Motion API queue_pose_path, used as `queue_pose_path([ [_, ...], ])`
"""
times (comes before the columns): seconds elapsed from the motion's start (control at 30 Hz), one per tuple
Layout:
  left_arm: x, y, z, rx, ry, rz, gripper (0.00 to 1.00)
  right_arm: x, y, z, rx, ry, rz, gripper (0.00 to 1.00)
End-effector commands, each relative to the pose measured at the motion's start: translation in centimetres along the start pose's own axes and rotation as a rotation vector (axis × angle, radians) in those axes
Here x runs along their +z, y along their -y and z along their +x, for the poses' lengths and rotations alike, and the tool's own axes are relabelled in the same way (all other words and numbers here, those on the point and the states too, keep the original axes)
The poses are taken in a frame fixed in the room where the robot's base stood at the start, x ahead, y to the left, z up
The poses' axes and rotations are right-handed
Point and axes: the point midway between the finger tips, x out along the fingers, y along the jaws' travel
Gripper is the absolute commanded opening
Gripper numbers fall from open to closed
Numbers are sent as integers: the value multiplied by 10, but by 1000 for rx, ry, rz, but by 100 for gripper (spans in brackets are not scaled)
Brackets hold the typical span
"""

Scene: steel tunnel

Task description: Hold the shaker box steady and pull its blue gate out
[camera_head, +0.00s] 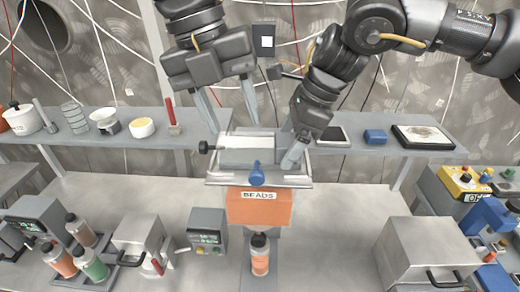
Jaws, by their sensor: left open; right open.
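The shaker box (300,180) is a shallow grey metal box at the middle of the bench, with a pale block and a black side knob at its left. A blue knob (257,175), seemingly the gate's handle, sticks out of its front above the orange bin. The rest of the gate is hidden. My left gripper (236,126) points down with its two fingers spread over the back left of the box, holding nothing. My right gripper (291,160) is at the box's right side, open; one finger shows and the other is mostly hidden. Contact with the box cannot be told.
An orange bin (258,208) marked BEADS sits below the front of the box, with a bottle (260,255) before it. Bottles and small devices stand at left, a steel case (428,252) at right. A shelf (360,145) with small items runs behind.

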Motion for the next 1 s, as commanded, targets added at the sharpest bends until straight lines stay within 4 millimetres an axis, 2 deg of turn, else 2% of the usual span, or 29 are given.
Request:
queue_pose_path([
  [0.17,0,0,0,0,0,0,48,1,1,-26,-5,2,0,78],
  [0.4,0,0,0,0,0,0,48,0,1,-77,-6,1,2,78],
  [0.6,0,0,0,0,0,0,48,0,1,-107,-4,0,0,78],
  [0.77,0,0,0,0,0,0,48,0,0,-116,-1,0,0,78],
  [1.0,0,0,0,0,0,-1,48,0,0,-118,0,1,-2,78],
])
